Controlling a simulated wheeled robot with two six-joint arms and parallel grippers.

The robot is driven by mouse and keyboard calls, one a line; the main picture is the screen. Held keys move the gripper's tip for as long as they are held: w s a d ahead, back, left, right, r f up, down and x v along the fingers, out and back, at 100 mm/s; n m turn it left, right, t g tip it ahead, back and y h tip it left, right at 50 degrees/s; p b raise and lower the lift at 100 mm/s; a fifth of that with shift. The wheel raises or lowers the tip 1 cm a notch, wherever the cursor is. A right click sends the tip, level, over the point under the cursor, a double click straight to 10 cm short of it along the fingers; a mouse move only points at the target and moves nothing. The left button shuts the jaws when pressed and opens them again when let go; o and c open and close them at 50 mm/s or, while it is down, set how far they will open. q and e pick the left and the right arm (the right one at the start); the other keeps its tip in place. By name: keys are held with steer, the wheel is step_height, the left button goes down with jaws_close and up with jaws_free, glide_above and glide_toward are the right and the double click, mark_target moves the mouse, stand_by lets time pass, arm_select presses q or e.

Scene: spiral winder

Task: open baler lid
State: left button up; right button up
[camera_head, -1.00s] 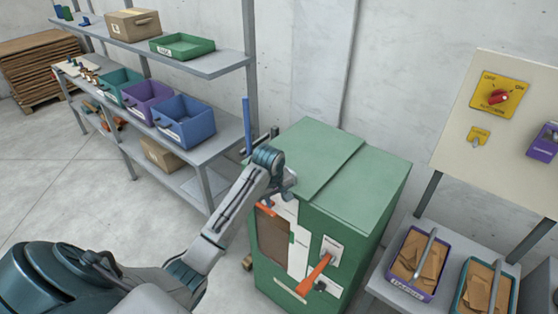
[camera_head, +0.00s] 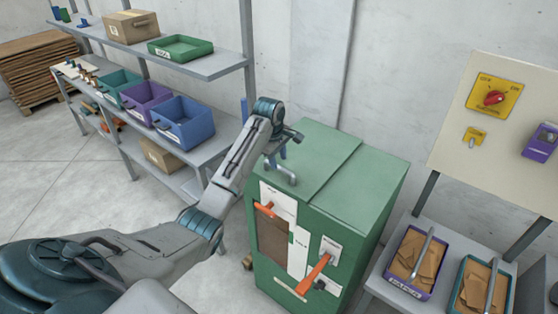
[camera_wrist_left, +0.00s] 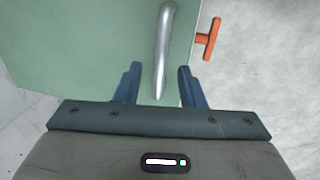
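The green baler (camera_head: 345,235) stands in the middle of the head view, and its lid (camera_head: 325,165) lies flat and closed on top. A silver bar handle (camera_head: 287,176) is at the lid's left front edge. The handle also shows in the left wrist view (camera_wrist_left: 163,45), with the green lid surface (camera_wrist_left: 85,45) behind it. My left gripper (camera_head: 280,160) is at this handle. In the left wrist view, its blue fingers (camera_wrist_left: 160,75) are spread, one on each side of the bar, with visible gaps. My right gripper is not in view.
Orange levers (camera_head: 264,209) and (camera_head: 315,274) stick out from the baler's front. A shelf (camera_head: 205,65) with bins stands at the left. A control board (camera_head: 500,125) and bins of cardboard (camera_head: 412,288) are at the right.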

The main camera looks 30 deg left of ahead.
arm_select(q)
steer(key=shift+w+f, duration=0.2)
steer(key=shift+f, duration=1.15)
jaws_close()
steer(key=shift+w+r, duration=0.1)
